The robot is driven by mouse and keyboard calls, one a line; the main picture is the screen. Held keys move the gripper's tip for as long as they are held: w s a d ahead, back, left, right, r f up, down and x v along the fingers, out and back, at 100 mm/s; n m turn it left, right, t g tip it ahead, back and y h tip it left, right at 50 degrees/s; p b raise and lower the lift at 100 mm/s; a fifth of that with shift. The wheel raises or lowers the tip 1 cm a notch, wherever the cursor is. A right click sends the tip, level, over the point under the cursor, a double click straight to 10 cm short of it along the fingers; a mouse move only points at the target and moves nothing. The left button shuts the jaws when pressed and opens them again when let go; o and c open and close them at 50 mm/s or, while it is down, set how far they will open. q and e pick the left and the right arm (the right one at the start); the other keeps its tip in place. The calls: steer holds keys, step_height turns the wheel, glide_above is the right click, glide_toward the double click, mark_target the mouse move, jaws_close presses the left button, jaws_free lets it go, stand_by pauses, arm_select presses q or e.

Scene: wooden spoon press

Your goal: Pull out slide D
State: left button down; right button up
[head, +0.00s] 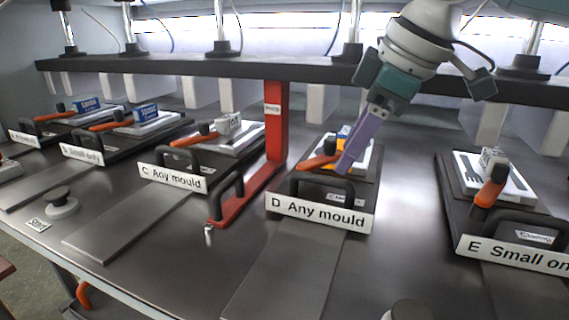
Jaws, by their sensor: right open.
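Slide D (372,183) is a dark plate with a white front label reading "D Any mould" (320,213). A black arched handle (322,180) stands behind the label. On the slide are a white mould block, partly hidden, and an orange-handled clamp (318,161). My right gripper (345,167) reaches down from the upper right, its purple fingers close to the right side of the handle. It is open; I cannot tell whether it touches the handle or the clamp. My left gripper is not in view.
Slide C (172,178) lies to the left and slide E (515,255) to the right. A red post and bracket (277,120) stands just left of slide D. A dark beam (210,69) spans the back. The metal runway (285,275) in front of slide D is clear.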

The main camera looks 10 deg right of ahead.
mark_target(327, 177)
steer(key=shift+w+a+b+x, duration=0.15)
steer(key=shift+b+x, duration=0.15)
steer(key=shift+x, duration=1.05)
steer(key=shift+w+a+b+x, duration=0.15)
steer(key=shift+b+x, duration=0.1)
steer(key=shift+x, duration=1.05)
steer(key=shift+d+r, duration=0.1)
steer(key=shift+r, duration=0.05)
steer(key=shift+c, duration=0.2)
jaws_close()
